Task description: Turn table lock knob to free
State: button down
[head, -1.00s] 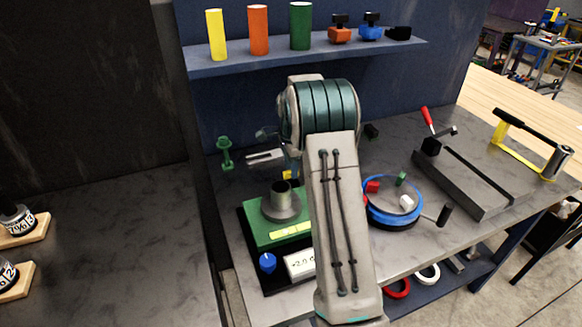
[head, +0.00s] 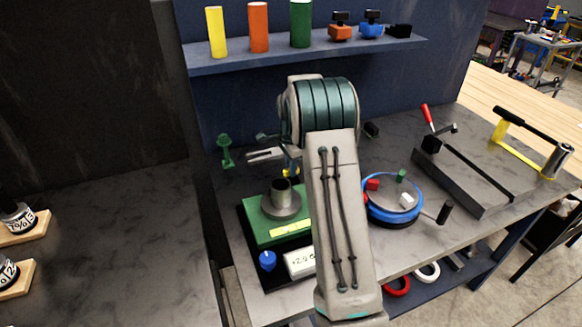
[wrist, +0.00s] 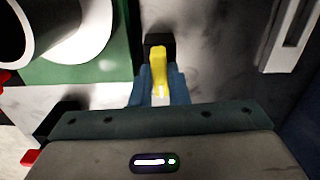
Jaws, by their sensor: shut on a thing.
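A yellow knob (wrist: 158,58) on a dark mount shows between the blue fingers of my gripper (wrist: 158,88) in the wrist view. The fingers are shut on its near end, and the far end sticks out beyond them. In the head view a bit of yellow (head: 290,172) shows behind the green box (head: 262,230), left of my arm link, which hides most of my gripper. The box carries a grey round flange with an upright cylinder (head: 280,193). I cannot read any lock or free marking.
A blue knob (head: 267,260) and a white display (head: 300,262) sit at the box's front. A blue-rimmed round table (head: 392,214) with small blocks is right of my arm. A green post (head: 225,150) stands behind the box. A shelf (head: 300,56) with cylinders hangs above.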

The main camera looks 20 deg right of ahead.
jog(key=n+b, duration=0.1)
jog(key=n, duration=0.3)
jog(key=shift+n, duration=0.3)
jog(key=n+b, duration=0.1)
jog(key=n, duration=0.3)
jog(key=shift+n, duration=0.3)
jog(key=n, duration=0.4)
jog(key=shift+b, duration=0.4)
jog(key=shift+r+n, duration=0.1)
jog(key=shift+n, duration=1.9)
jog(key=c, duration=1.4)
grip_release()
notch_tip(320, 180, up, 14)
jog(key=b, duration=0.1)
